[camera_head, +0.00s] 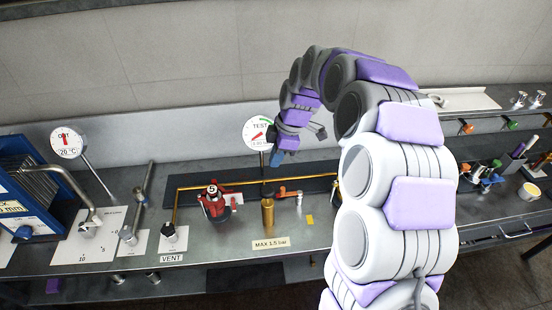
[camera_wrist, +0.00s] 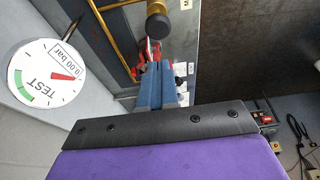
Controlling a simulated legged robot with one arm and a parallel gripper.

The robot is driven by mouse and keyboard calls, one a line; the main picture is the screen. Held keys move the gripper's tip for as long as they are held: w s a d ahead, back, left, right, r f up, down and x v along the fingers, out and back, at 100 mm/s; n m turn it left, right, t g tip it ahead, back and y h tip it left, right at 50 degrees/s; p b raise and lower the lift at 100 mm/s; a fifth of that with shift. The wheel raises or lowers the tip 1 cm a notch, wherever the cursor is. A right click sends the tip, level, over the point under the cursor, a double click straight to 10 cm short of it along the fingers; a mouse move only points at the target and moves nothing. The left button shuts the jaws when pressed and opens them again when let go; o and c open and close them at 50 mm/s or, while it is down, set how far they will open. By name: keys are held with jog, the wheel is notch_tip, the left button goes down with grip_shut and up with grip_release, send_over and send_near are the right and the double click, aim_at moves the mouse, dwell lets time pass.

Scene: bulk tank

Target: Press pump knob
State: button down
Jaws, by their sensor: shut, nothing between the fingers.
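The pump is an upright brass cylinder (camera_head: 268,214) on the bench behind the MAX 1.5 bar label. Its dark round knob (camera_head: 267,190) is on top. In the wrist view the knob (camera_wrist: 159,25) is at the top, just beyond the fingertips, with brass behind it. My gripper (camera_head: 277,160) has blue fingers and is above the pump, apart from the knob in the head view. In the wrist view the fingers (camera_wrist: 155,66) are together and empty. The TEST gauge (camera_head: 258,132) stands behind the gripper; in the wrist view its dial (camera_wrist: 45,75) reads 0.00 bar.
A red fitting (camera_head: 214,203) with a round 5 tag stands left of the pump, beside brass piping. An orange-handled valve (camera_head: 288,194) is just right of it. The VENT valve (camera_head: 172,235) is further left. Bare bench lies around the MAX 1.5 bar label (camera_head: 271,244).

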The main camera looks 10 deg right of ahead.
send_near(270, 191)
jog(key=a+f, duration=0.2)
jog(key=f, duration=0.1)
jog(key=a+f, duration=0.1)
jog(key=shift+w+f+b, duration=0.3)
jog(key=shift+f+b, duration=0.05)
jog(key=shift+f, duration=0.85)
notch_tip(270, 191, down, 3)
jog(key=shift+f+b, duration=0.1)
jog(key=shift+b, duration=0.75)
jog(key=shift+s+f, duration=0.15)
jog(key=shift+s, duration=0.05)
